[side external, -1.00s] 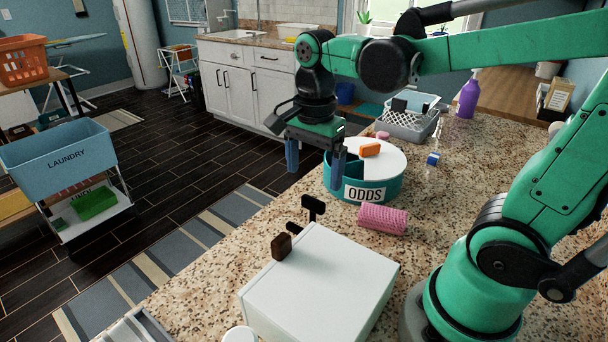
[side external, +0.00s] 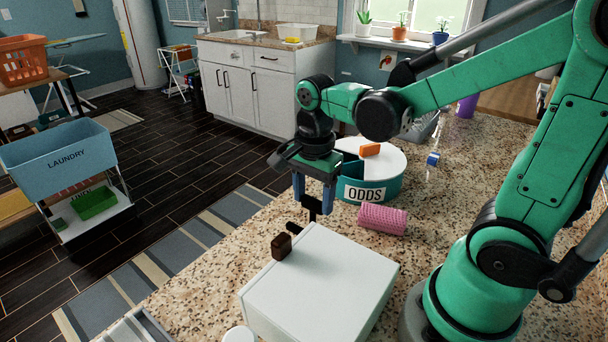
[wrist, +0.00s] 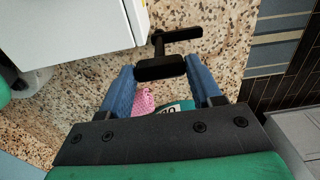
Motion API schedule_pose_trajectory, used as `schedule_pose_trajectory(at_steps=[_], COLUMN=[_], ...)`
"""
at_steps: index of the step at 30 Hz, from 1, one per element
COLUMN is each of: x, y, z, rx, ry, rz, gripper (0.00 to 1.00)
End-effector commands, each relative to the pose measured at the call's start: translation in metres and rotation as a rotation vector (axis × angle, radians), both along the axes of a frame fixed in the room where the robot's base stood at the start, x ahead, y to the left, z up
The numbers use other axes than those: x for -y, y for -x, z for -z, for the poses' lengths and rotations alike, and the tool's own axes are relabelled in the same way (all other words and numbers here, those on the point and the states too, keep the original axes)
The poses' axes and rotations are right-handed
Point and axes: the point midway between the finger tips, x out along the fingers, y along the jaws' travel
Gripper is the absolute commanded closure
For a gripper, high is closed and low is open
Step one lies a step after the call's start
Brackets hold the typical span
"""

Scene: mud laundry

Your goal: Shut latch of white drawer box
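The white drawer box (side external: 320,285) sits on the speckled counter in front of my arm's base; it also shows at the top left of the wrist view (wrist: 85,22). A dark brown block-like knob (side external: 281,246) stands at its left edge. The black latch (wrist: 160,68), a bar with a paddle-like end, sticks out beside the box's far left corner. My gripper (wrist: 160,66) points down, open, with one blue finger on either side of the paddle end. Gaps show between fingers and paddle in the wrist view. In the side view the fingers partly hide the latch.
A round teal ODDS container (side external: 378,192) with a white lid and an orange block (side external: 370,149) stands just behind my gripper. A pink textured cylinder (side external: 382,219) lies between it and the box. The counter's edge runs along the left, above a striped rug (side external: 170,255).

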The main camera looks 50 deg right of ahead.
Motion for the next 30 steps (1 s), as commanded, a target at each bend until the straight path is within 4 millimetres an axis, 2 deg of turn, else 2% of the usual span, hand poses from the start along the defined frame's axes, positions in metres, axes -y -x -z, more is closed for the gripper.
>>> schedule_pose_trajectory(at_steps=[1, 5, 17, 30], x=[0.0000, 0.0000, -0.0003, -0.0008], y=[-0.0001, -0.0001, -0.0002, 0.0000], z=[-0.0001, -0.0001, -0.0001, 0.0000], rx=[0.000, 0.000, -0.001, -0.003], ry=[0.000, 0.000, 0.000, -0.001], rz=[0.000, 0.000, -0.083, -0.451], gripper=[0.59, 0.95, 0.95, 0.95])
